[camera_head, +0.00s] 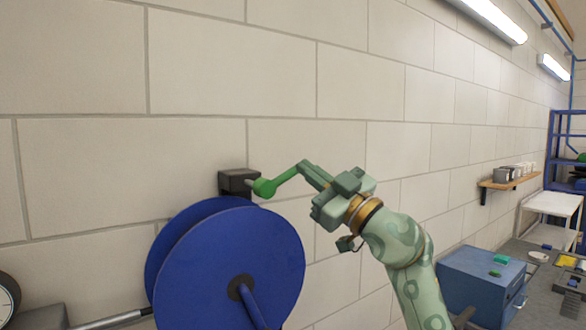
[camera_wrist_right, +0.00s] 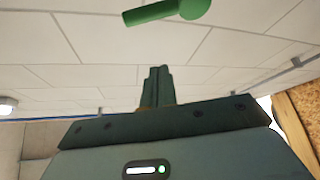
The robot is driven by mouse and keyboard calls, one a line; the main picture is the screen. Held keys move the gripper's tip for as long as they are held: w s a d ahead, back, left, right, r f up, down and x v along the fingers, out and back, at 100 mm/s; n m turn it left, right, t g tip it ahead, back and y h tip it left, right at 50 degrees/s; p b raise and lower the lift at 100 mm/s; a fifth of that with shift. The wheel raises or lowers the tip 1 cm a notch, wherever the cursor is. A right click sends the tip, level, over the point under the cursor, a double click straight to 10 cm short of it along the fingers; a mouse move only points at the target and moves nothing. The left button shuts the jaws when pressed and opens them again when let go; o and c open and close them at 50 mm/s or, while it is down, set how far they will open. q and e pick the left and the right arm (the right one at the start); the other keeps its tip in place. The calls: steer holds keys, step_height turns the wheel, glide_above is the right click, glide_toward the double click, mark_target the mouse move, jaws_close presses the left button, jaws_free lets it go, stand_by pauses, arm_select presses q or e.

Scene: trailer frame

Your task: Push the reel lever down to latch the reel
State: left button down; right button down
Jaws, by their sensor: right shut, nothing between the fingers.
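The bright green reel lever (camera_head: 282,179) sits beside a black block on the wall, above the blue reel (camera_head: 210,260). It rises to the right from its round end, so it is tilted up. My right gripper (camera_head: 304,166) is shut and empty, its fingertips at the lever's upper right end in the head view. In the right wrist view, the shut fingers (camera_wrist_right: 158,72) and the lever (camera_wrist_right: 165,11) show with a gap between them in the picture. I cannot tell whether they touch. My left gripper is not in view.
The black block (camera_head: 238,181) is fixed to the pale block wall (camera_head: 200,90). A blue box (camera_head: 475,284) stands at the lower right, with a small wall shelf (camera_head: 513,182) beyond it. A round gauge (camera_head: 7,299) shows at the lower left. The wall above the lever is clear.

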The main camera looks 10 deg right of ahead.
mark_target(292, 172)
steer(key=w, duration=0.2)
steer(key=w+a, duration=0.2)
steer(key=w, duration=0.1)
steer(key=shift+w+a+f, duration=0.1)
steer(key=shift+w+f, duration=0.05)
steer(key=shift+w, duration=0.15)
steer(key=shift+w+d+f, duration=0.1)
steer(key=shift+d+f, duration=0.15)
steer(key=shift+a, duration=0.15)
